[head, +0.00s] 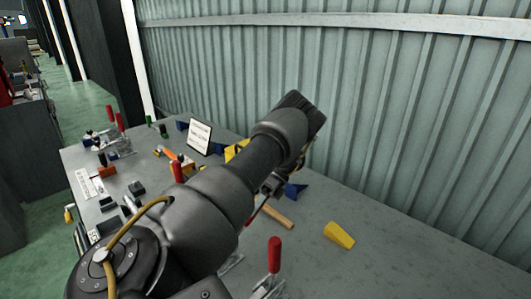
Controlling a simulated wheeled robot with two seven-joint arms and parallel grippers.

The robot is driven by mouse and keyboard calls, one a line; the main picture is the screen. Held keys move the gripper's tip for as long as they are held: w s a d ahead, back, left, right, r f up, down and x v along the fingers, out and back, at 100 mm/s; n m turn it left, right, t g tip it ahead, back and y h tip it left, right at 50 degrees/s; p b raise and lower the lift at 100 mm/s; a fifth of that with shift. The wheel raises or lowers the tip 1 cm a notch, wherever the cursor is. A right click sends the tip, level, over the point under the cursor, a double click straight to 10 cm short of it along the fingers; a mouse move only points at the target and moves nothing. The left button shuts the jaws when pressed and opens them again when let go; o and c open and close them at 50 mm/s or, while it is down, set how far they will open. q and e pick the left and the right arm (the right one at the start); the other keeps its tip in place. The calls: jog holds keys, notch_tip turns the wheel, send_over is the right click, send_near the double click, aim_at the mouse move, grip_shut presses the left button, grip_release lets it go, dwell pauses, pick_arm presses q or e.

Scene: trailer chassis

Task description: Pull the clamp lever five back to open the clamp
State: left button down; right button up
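Several toggle clamps with red lever handles stand on the grey workbench (390,262). One red-handled clamp (274,255) is upright at the bottom centre, its metal base partly cut off. Another red handle (178,171) shows just behind my arm, its lower part hidden. More red-handled clamps (120,123) stand at the bench's far left. I cannot tell which one is clamp five. One dark arm of mine crosses the view from the lower left to the upper middle and hides much of the bench. I can make out no gripper fingertips.
A yellow wedge-like block (339,235) and a wooden handle (276,215) lie right of my arm. A blue piece (295,191) lies behind them. A white sign (199,137) stands at the back. A corrugated wall (420,130) borders the bench. The right front bench is clear.

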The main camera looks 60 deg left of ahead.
dwell(0.5)
pick_arm(q)
jog(key=c, duration=1.2)
grip_release()
jog(key=shift+w+f, duration=0.1)
jog(key=shift+o, duration=0.3)
